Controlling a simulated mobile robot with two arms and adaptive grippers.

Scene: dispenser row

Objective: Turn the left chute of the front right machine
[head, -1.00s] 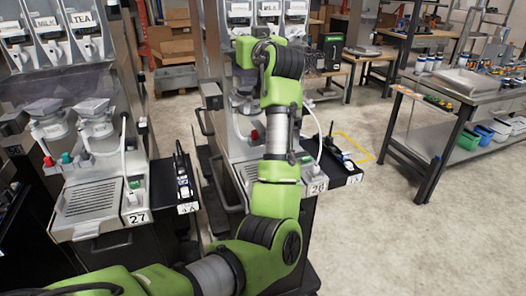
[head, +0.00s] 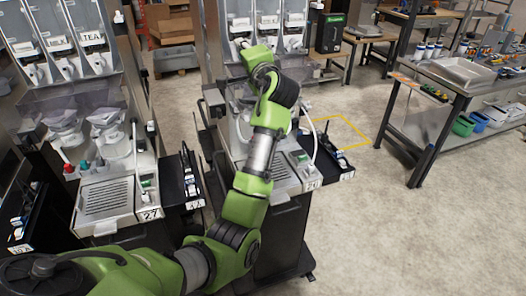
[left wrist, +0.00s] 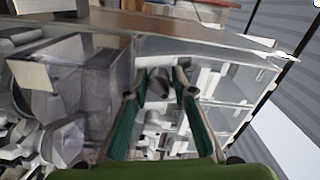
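The front right machine (head: 284,172) stands right of centre in the head view, with a row of clear canisters (head: 268,20) at its top. Its left canister (head: 240,20) shows above my wrist; my green arm (head: 262,150) covers much of the machine's middle, and I cannot make out its left chute clearly. My left gripper (left wrist: 159,92) shows in the left wrist view with two teal fingers apart. Clear panels and white and grey parts lie beyond them, and a dark round part (left wrist: 158,82) shows in the gap. I see no grip on anything. My right gripper is out of view.
Machine 27 (head: 106,205) stands close on the left, with a black side tray (head: 185,180). Another black tray (head: 330,160) juts from the right machine. A workbench (head: 440,80) stands at the right. The floor between is clear.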

